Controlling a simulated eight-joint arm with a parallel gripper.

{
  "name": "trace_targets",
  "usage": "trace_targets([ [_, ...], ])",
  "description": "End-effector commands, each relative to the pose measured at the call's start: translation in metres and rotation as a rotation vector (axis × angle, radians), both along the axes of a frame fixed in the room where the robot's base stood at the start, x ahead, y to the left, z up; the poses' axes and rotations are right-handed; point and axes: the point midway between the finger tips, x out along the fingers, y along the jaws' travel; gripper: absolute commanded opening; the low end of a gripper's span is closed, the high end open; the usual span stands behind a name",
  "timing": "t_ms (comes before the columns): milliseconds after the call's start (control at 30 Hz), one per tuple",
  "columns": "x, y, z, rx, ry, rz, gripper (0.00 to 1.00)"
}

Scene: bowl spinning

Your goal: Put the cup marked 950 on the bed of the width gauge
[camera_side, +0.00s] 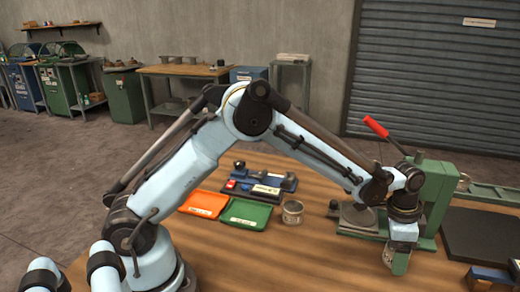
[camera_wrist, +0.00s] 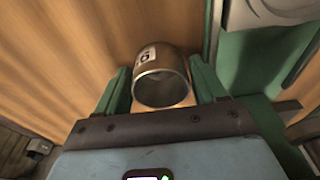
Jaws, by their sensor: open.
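My gripper (camera_side: 398,262) is low over the front right of the table, beside the green press. In the wrist view its two green fingers (camera_wrist: 160,88) stand apart, one on each side of a metal cup (camera_wrist: 162,82). The cup's round mouth faces the camera, and a white label shows on its side, too partly seen to read in full. Whether the fingers touch it I cannot tell. In the side view my gripper hides this cup. Another metal cup (camera_side: 292,212) stands mid-table, its marking unreadable. A blue device with a white label (camera_side: 265,189), seemingly the width gauge, stands behind the trays.
An orange tray (camera_side: 204,203) and a green tray (camera_side: 246,214) lie left of the mid-table cup. The green press (camera_side: 436,190) with a red lever (camera_side: 376,127) stands close by my gripper. A dark slab (camera_side: 484,238) lies at the right. The front middle table is clear.

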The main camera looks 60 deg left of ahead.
Motion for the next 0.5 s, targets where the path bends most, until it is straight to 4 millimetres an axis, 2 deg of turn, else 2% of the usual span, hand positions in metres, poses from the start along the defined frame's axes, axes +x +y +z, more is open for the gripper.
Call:
trace_targets([
  [167,-0.0001,-0.0001,0.0000,0.000,0.000,0.000,0.70],
  [400,0.0000,0.0000,0.0002,0.000,0.000,0.000,0.33],
  [467,0.0000,0.0000,0.0003,0.000,0.000,0.000,0.24],
  [500,0.0000,0.0000,0.0003,0.000,0.000,0.000,0.24],
])
